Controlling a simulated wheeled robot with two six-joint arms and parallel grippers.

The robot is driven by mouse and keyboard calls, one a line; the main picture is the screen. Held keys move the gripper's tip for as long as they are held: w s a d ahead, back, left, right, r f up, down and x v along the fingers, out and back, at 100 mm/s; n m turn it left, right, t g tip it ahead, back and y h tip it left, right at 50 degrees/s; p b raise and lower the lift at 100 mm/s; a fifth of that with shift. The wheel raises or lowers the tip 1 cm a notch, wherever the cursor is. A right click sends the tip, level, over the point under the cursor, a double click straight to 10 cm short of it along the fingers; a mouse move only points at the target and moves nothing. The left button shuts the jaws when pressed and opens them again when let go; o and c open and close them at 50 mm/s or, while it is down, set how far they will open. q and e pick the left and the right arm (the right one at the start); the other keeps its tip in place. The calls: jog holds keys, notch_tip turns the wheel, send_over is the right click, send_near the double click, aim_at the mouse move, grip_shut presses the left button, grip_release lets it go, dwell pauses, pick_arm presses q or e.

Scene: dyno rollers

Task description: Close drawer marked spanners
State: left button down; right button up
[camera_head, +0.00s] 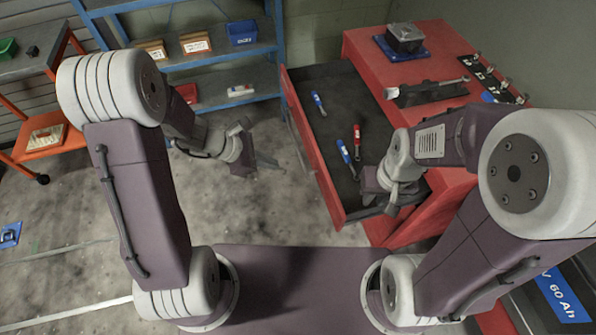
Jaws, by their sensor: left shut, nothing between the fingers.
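A red drawer (311,160) stands pulled out from the left side of the red cabinet (370,48). Two blue-handled tools (319,104) (345,152) and a red-handled tool (357,134) lie inside on its dark floor. No marking on the drawer front can be read from here. My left gripper (266,160) is shut and empty, over the floor to the left of the drawer front and apart from it. My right gripper (372,207) is at the near end of the drawer, over or beside its near wall. Its fingers are partly hidden, and contact cannot be judged.
On the cabinet top are a grey block on a blue base (404,40), a tool on a dark mat (426,90) and a dark rack (490,78). A blue shelf unit (225,60) with small bins stands behind. The floor left of the drawer is clear.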

pick_arm(q)
jog(key=w+d+f+n+b, duration=0.1)
jog(key=w+d+f, duration=0.1)
jog(key=d+f, duration=0.5)
jog(key=shift+w+d+f, duration=0.15)
jog(key=shift+d+f, duration=0.25)
jog(key=shift+f, duration=1.7)
jog(key=shift+b, duration=0.3)
